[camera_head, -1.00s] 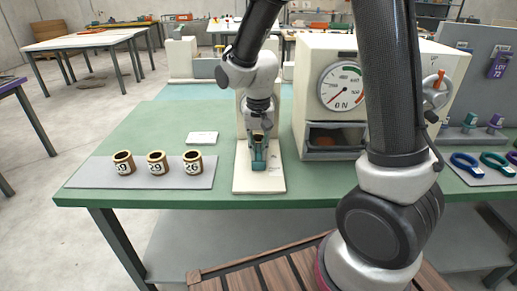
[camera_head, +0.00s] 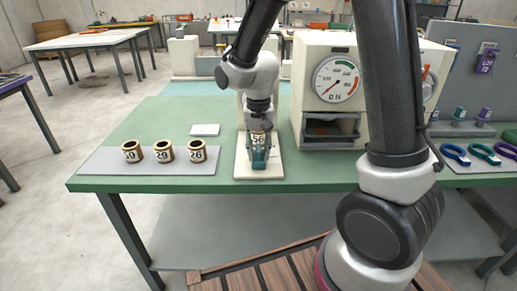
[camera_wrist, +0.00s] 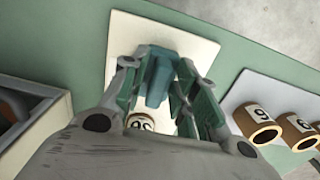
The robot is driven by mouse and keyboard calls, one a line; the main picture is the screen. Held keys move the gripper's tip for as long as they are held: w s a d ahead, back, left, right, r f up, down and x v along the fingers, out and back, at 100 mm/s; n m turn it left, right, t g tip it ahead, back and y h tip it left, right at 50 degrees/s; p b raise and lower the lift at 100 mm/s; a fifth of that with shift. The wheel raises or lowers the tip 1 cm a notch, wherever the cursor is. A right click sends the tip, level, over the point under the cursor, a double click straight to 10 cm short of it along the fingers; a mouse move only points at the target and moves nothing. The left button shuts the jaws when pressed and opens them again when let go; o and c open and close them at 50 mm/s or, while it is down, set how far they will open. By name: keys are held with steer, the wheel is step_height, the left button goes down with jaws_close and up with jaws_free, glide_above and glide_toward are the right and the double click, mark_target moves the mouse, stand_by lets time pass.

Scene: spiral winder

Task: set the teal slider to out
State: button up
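The teal slider (camera_wrist: 160,80) stands on a cream base plate (camera_wrist: 190,45) and shows between my fingers in the wrist view. My gripper (camera_wrist: 162,62) has a fingertip close against each side of it and appears shut on it. In the head view my gripper (camera_head: 259,160) is low over the front part of the plate (camera_head: 244,168), and its fingers partly hide the slider. A brass spool with a number label (camera_wrist: 140,122) stands on the plate behind the slider. It also shows just under my wrist in the head view (camera_head: 258,139).
Three numbered brass spools (camera_head: 163,152) stand on a grey mat to the left. A cream machine with a dial (camera_head: 336,78) and an open bay is close on the right. A small white card (camera_head: 205,130) lies behind the mat. Coloured rings (camera_head: 483,153) lie far right.

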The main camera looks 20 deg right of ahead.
mark_target(259, 148)
steer(key=shift+w+r, duration=0.1)
steer(key=shift+r, duration=0.35)
step_height(259, 148, up, 11)
stand_by(0.3)
stand_by(0.3)
steer(key=s+d+r+n+t, duration=0.1)
steer(key=s+d+r+t, duration=0.1)
steer(key=s+d, duration=0.5)
steer(key=s+d+r+n+t, duration=0.2)
steer(key=s+d+r, duration=0.3)
steer(key=s, duration=0.7)
steer(key=d, duration=0.2)
steer(key=shift+s+d+n, duration=0.15)
steer(key=shift+d+n, duration=0.15)
steer(key=shift+d, duration=0.1)
